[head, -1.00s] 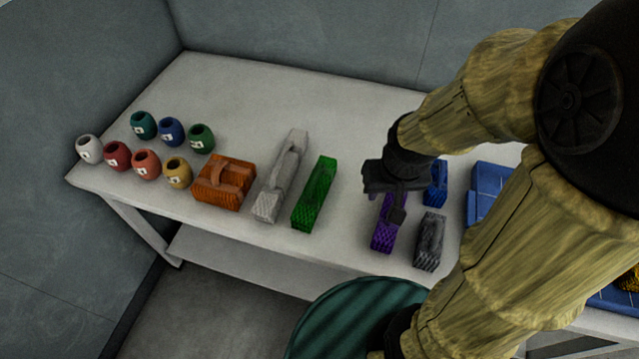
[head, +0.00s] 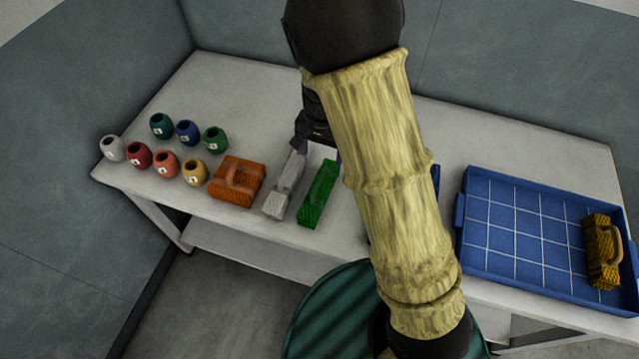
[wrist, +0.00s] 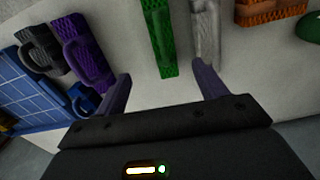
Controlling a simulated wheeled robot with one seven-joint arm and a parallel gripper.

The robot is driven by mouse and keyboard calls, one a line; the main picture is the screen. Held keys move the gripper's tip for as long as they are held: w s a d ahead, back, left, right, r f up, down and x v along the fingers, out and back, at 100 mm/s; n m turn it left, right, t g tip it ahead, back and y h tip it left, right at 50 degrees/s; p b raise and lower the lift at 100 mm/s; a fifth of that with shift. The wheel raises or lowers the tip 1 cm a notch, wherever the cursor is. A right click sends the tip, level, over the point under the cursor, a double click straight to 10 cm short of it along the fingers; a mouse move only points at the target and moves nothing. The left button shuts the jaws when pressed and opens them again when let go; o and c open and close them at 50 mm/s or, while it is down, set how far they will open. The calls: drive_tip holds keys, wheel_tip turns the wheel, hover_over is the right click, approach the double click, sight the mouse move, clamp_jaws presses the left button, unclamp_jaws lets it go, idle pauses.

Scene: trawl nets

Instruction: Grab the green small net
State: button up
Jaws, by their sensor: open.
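The green small net (head: 318,193) is a long narrow block lying on the white table, between the light grey net and my arm. In the wrist view the green net (wrist: 158,38) lies ahead of my gripper (wrist: 163,80), roughly centred between the two purple fingers. The fingers are apart with nothing between them, and the net's near end stops just beyond the fingertips. In the head view my gripper (head: 318,138) is over the table near the far end of the green net, mostly hidden behind my arm.
The light grey net (head: 284,185) lies close beside the green one, with an orange net (head: 237,182) further left. The wrist view shows a purple net (wrist: 82,50) and a dark grey net (wrist: 40,45). A blue gridded tray (head: 500,240) holds a yellow net (head: 603,250).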

sight(321, 179)
drive_tip(key=shift+f, duration=0.15)
wheel_tip(321, 179, down, 11)
drive_tip(key=shift+f, duration=0.55)
idle(0.3)
drive_tip(key=shift+w+a+f+p, duration=0.1)
drive_tip(key=shift+f+p, duration=0.25)
drive_tip(key=shift+f, duration=0.95)
drive_tip(key=shift+w+a+f+p, duration=0.1)
drive_tip(key=shift+f+p, duration=0.2)
drive_tip(key=shift+f, duration=1)
drive_tip(key=shift+s, duration=0.1)
drive_tip(key=shift+c, duration=0.2)
drive_tip(key=c, duration=1.1)
drive_tip(key=shift+r, duration=0.1)
drive_tip(key=shift+c, duration=0.2)
